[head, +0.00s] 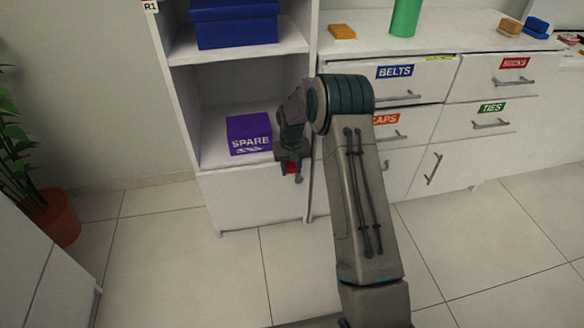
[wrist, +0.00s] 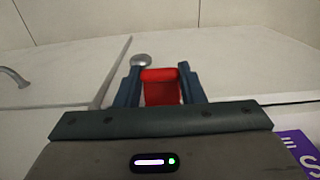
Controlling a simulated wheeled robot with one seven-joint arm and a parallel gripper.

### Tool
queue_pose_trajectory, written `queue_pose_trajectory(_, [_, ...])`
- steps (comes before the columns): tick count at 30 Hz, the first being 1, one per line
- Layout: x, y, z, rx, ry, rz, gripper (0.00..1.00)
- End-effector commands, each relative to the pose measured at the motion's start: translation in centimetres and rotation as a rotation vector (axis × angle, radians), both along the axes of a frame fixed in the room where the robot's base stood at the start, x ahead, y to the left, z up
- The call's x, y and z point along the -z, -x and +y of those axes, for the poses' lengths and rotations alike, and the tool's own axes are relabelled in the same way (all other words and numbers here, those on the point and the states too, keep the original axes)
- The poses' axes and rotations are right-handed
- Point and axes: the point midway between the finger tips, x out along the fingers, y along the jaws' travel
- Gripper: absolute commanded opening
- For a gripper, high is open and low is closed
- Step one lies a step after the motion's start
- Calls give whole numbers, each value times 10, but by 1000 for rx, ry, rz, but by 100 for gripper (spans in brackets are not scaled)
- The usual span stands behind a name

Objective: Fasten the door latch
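The red latch piece (wrist: 162,88) shows in the wrist view as a short block between my two fingers. A round grey disc (wrist: 141,60) lies just beyond it on the white panel. In the head view only a little of the red latch (head: 291,168) shows, near the upper right corner of the white lower front (head: 250,202). My gripper (head: 292,176) points down there, and it also shows in the wrist view (wrist: 160,85). Its fingers lie against both sides of the red piece with no clear gap. The latch's far end and catch are hidden.
A purple SPARE box (head: 249,134) sits on the shelf above the lower front. A blue box (head: 235,24) is higher up. White drawers with handles (head: 491,124) stand at right. A potted plant (head: 50,215) is at left. The tiled floor in front is clear.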

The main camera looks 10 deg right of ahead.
Motion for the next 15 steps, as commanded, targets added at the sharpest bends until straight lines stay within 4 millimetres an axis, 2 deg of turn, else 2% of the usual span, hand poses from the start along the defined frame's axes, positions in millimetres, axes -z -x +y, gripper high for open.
queue_pose_trajectory(8, [1,1,-1,1,1,-19,13])
queue_pose_trajectory(15, [9,2,-1,0,1,-127,13])
